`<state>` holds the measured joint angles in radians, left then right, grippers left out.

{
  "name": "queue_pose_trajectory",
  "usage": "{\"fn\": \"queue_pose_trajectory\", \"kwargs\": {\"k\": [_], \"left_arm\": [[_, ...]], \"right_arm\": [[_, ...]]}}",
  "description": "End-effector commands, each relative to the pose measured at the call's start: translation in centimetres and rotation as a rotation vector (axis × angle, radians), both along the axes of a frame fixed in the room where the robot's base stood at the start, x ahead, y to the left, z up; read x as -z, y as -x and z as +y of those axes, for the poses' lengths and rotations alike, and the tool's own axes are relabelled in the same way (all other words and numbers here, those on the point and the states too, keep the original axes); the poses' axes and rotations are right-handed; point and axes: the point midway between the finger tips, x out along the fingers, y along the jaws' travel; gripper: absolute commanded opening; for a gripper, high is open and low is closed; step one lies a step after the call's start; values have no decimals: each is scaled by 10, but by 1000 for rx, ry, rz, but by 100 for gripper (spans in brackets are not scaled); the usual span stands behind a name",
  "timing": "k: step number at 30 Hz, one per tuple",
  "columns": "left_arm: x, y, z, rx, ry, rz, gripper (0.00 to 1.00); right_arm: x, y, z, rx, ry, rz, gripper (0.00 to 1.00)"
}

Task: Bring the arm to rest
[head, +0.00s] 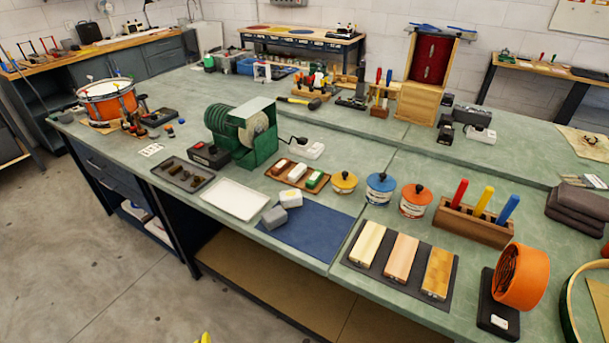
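Neither of my grippers can be made out in the head view. A small yellow shape (205,338) shows at the bottom edge, but too little of it is in view to tell what it is. The green workbench (130,145) fills the middle of the view. On it stand an orange drum (107,101) at the left and a green grinder-like machine (243,130) near the middle. Nothing on the bench is seen being held.
An orange fan (520,277) stands at the right. The floor (100,270) at lower left is clear.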

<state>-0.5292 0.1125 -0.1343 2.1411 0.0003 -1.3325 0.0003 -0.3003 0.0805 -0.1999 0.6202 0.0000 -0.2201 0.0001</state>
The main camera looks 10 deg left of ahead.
Motion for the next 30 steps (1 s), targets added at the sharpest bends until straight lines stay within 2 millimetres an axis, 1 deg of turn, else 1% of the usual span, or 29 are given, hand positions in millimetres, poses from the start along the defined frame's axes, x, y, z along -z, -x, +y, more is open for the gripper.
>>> {"fn": "queue_pose_trajectory", "kwargs": {"k": [1, 2, 3, 5, 6, 8, 9, 11, 12, 14, 15, 18, 20, 21, 23, 24, 27, 30], "left_arm": [[22, 1, -4, 1, 16, 20, 86], [35, 3, -6, 2, 27, 31, 86], [54, 5, -9, 2, 44, 45, 86], [84, 10, -15, -1, 72, 68, 86], [103, 14, -18, -3, 90, 83, 86], [132, 22, -22, -9, 118, 106, 86], [150, 28, -25, -14, 136, 120, 86], [178, 38, -29, -24, 162, 143, 86], [195, 47, -31, -31, 178, 158, 86], [220, 59, -34, -43, 204, 179, 86], [236, 69, -35, -53, 219, 193, 86], [273, 95, -39, -79, 258, 228, 86], [293, 113, -40, -98, 279, 248, 86], [306, 125, -40, -111, 292, 262, 86], [324, 143, -40, -132, 310, 280, 86], [334, 156, -40, -146, 321, 292, 86], [355, 186, -39, -181, 345, 318, 86], [370, 212, -36, -214, 362, 339, 86]], "right_arm": [[0, 0, 0, 0, 0, 0, 44], [0, 0, 0, 0, 0, 0, 44], [0, 0, 0, 0, 0, 0, 44], [0, 0, 0, 0, 0, 0, 44], [0, 0, 0, 0, 0, 0, 44], [0, 0, 0, 0, 0, 0, 44], [0, 0, 0, 0, 0, 0, 44], [0, 0, 0, 0, 0, 0, 44], [0, 0, 0, 0, 0, 0, 44], [0, 0, 0, 0, 0, 0, 44], [0, 0, 0, 0, 0, 0, 44], [0, 0, 0, 0, 0, 0, 44], [0, 0, 0, 0, 0, 0, 44], [0, 0, 0, 0, 0, 0, 44], [0, 0, 0, 0, 0, 0, 44], [0, 0, 0, 0, 0, 0, 44], [0, 0, 0, 0, 0, 0, 44], [0, 0, 0, 0, 0, 0, 44]]}}
